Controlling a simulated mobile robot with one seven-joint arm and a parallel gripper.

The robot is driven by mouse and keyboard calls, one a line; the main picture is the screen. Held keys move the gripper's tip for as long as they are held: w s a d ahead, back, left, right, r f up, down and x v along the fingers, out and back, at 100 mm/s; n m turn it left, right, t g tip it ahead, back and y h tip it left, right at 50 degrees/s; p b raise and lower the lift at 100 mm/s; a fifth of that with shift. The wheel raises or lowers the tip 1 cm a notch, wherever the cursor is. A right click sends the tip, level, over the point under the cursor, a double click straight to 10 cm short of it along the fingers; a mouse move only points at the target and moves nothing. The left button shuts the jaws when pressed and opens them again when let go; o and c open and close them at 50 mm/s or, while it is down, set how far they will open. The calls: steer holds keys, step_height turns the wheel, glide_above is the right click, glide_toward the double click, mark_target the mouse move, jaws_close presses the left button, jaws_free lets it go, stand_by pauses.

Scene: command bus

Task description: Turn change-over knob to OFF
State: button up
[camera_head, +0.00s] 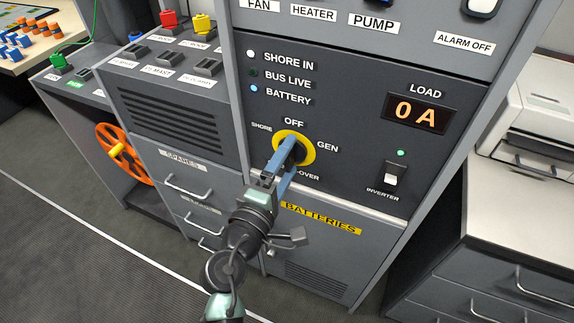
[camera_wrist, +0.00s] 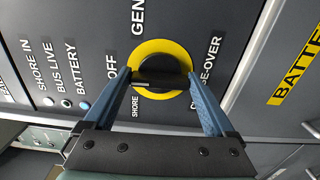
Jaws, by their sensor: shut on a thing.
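The change-over knob (camera_wrist: 162,78) is a dark bar on a yellow round plate (camera_wrist: 160,47), set in a grey panel. In the head view the yellow plate (camera_head: 308,149) shows below the OFF label (camera_head: 293,122), with SHORE at its left and GEN at its right. My gripper (camera_head: 292,146) has its blue fingers at the knob, hiding most of it there. In the wrist view my gripper (camera_wrist: 160,75) is shut on the knob, one finger at each end of the bar. A pale mark on the bar lies at its OFF-side end; its exact angle is unclear.
The LOAD display (camera_head: 416,113) reads 0 A. The inverter switch (camera_head: 391,176) is to the right of the knob. The BATTERY lamp (camera_head: 254,88) glows blue. A BATTERIES cabinet (camera_head: 310,275) is below. A printer (camera_head: 540,115) stands at the right and an orange wheel (camera_head: 121,150) at the left.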

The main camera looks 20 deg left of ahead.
stand_by(0.3)
steer(key=o, duration=1.1)
steer(key=shift+c, duration=0.2)
steer(key=shift+s, duration=0.1)
steer(key=s, duration=1.3)
steer(key=shift+a, duration=0.2)
steer(key=shift+w, duration=0.1)
